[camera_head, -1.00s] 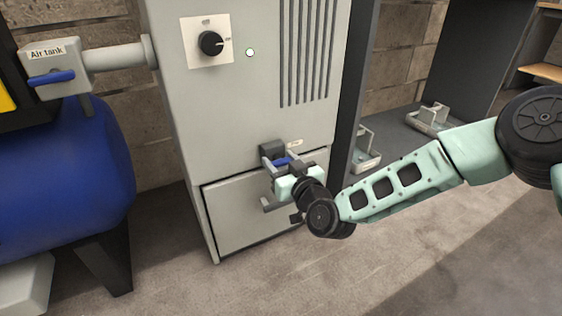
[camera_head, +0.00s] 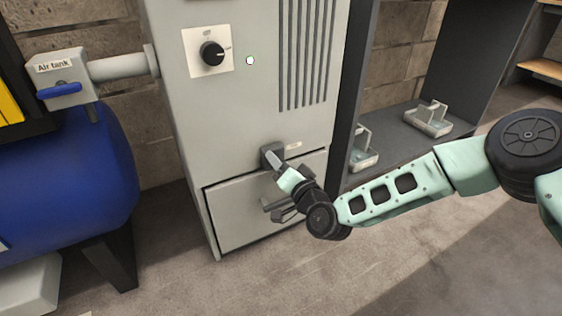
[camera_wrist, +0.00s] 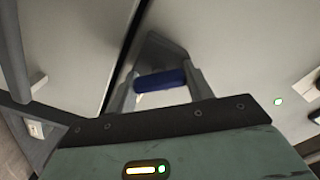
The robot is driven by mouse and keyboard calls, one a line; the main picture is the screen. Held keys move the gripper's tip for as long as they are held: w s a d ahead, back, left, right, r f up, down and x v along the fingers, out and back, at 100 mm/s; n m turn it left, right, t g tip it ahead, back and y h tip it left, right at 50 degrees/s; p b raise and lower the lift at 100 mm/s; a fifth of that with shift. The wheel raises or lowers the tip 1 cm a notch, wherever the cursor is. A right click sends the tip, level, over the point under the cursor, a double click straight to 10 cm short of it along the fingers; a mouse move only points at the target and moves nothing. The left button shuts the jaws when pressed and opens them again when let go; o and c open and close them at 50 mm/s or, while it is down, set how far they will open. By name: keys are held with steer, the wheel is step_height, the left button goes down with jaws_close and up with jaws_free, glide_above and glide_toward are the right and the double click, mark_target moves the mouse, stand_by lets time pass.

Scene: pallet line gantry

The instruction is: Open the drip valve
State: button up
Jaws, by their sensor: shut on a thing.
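The drip valve is a dark fitting (camera_head: 268,151) on the front of the grey cabinet, just above the drawer's top edge. Its blue lever (camera_wrist: 160,80) shows in the wrist view between my gripper's two fingers, which are shut on its ends. The lever lies crosswise to the drawer's edge gap. In the head view my gripper (camera_head: 274,161) is seen nearly edge-on at the valve and hides the lever.
A drawer (camera_head: 235,213) with a grey handle (camera_head: 272,207) is shut below the valve. A black knob (camera_head: 212,53) sits higher on the cabinet. The blue air tank (camera_head: 70,180) with its own blue-levered valve (camera_head: 60,90) stands left. Grey brackets (camera_head: 428,118) lie at right.

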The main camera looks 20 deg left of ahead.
steer(key=m, duration=0.5)
steer(key=shift+f+m, duration=0.15)
steer(key=shift+m, duration=1.55)
steer(key=o, duration=1)
steer(key=p+v, duration=0.7)
steer(key=v, duration=1)
steer(key=shift+s+d, duration=0.2)
